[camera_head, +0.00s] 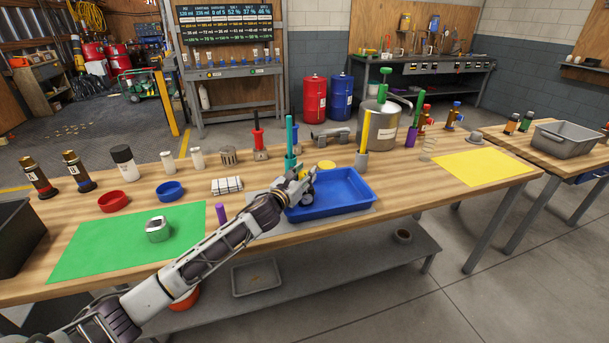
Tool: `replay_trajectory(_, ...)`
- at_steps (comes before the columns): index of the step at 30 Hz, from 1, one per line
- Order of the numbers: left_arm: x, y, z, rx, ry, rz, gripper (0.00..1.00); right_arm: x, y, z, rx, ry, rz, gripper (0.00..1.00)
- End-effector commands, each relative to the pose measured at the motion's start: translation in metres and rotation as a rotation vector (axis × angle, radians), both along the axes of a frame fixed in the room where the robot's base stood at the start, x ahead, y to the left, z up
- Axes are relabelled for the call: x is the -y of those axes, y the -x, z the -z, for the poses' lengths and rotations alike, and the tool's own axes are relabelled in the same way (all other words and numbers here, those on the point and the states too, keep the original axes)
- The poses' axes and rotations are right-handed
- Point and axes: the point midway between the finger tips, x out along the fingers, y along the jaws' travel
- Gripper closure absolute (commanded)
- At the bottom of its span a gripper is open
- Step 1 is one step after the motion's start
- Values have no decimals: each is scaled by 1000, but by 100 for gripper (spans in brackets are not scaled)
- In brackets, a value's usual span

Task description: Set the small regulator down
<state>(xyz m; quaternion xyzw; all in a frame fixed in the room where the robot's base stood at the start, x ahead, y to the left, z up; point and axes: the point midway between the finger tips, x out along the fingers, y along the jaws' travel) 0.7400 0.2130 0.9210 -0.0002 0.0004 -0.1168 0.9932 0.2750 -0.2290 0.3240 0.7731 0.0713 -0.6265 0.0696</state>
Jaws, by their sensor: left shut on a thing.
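My left gripper (304,178) is over the left part of the blue tray (345,187), its fingers closed. It is shut on a small dark and grey piece (309,199), which looks like the small regulator. The fingers hide part of this piece, and I cannot tell whether it touches the tray floor. The rest of the blue tray looks empty. My right gripper is out of view.
A green mat (100,245) with a metal piece (158,229) lies at left. A bare yellow mat (484,166) lies at right. Behind the tray stand coloured-handled tools, a yellow disc (326,166) and a steel pot (379,126). A purple cylinder (221,213) stands near my forearm.

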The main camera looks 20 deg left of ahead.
Motion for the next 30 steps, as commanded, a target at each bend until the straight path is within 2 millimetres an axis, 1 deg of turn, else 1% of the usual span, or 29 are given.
replay_trajectory(5,0,0,1,2,-1,0,100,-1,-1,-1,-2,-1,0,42)
replay_trajectory(6,0,0,2,0,0,0,63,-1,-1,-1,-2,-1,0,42)
replay_trajectory(10,0,0,2,0,0,0,46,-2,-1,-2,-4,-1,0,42)
replay_trajectory(11,0,0,2,0,0,0,44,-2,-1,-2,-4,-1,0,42)
replay_trajectory(26,0,0,-1,0,0,0,44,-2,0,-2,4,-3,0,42)
replay_trajectory(30,-2,7,0,0,0,0,44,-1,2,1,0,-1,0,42)
